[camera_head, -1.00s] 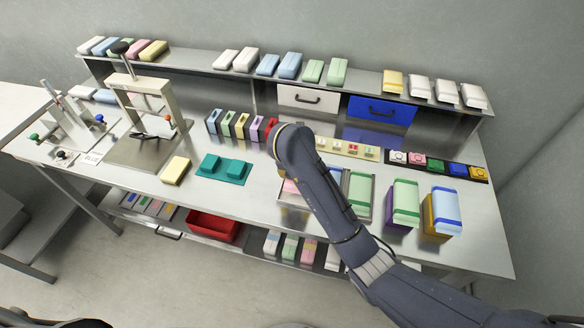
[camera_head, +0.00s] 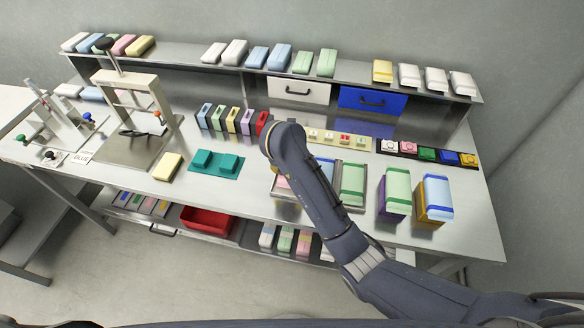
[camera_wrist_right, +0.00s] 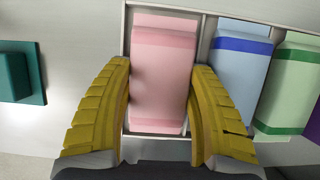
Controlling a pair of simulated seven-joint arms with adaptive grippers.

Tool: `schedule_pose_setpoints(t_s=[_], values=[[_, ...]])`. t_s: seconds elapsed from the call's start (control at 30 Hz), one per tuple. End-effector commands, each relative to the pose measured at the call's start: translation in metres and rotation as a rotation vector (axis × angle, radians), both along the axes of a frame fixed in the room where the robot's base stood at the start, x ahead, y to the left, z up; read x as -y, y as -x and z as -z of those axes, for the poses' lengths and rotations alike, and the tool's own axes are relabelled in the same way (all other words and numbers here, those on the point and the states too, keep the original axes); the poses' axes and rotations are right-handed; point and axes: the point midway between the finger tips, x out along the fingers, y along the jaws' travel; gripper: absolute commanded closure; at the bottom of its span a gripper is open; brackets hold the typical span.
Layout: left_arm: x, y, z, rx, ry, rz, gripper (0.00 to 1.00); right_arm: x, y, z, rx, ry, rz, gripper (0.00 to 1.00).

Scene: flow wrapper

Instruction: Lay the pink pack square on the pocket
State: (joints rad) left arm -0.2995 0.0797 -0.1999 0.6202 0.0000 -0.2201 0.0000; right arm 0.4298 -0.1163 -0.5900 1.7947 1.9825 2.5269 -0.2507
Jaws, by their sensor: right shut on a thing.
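My right gripper (camera_wrist_right: 160,105) has its yellow fingers on both sides of the pink pack (camera_wrist_right: 163,75) and is shut on it. The pack sits in the left compartment of a metal tray (camera_wrist_right: 207,45), lined up with its walls as far as I can tell. In the head view my right arm covers the gripper and most of the pink pack. A teal piece with two raised blocks (camera_head: 217,165) lies on the bench left of the tray; I cannot tell which part is the pocket. My left gripper is not in view.
A blue pack (camera_wrist_right: 240,70) and a green pack (camera_wrist_right: 290,90) lie right of the pink one. Two taller packs, green-topped (camera_head: 397,190) and blue-topped (camera_head: 435,197), stand farther right. A yellow block (camera_head: 167,166) and a press frame (camera_head: 130,105) are left.

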Motion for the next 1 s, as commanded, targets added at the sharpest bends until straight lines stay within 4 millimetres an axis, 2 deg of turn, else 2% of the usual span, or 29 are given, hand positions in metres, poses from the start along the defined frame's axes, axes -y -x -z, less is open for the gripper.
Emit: schedule_pose_setpoints(t_s=[0.1,0.13,0.33,0.83,1.0], values=[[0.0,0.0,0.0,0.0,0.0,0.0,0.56,-0.001,0.002,0.003,-0.007,0.0,-0.003,0.73],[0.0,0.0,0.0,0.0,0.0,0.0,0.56,-0.001,0.002,0.003,-0.008,-0.001,-0.003,0.4],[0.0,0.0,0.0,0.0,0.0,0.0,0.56,-0.002,0.002,0.003,-0.009,-0.002,-0.003,0.17],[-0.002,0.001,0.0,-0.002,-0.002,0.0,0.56,-0.001,0.001,0.0,-0.003,-0.001,-0.002,0.17],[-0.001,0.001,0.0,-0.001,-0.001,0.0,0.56,-0.004,0.0,-0.008,0.001,0.002,-0.009,0.17]])
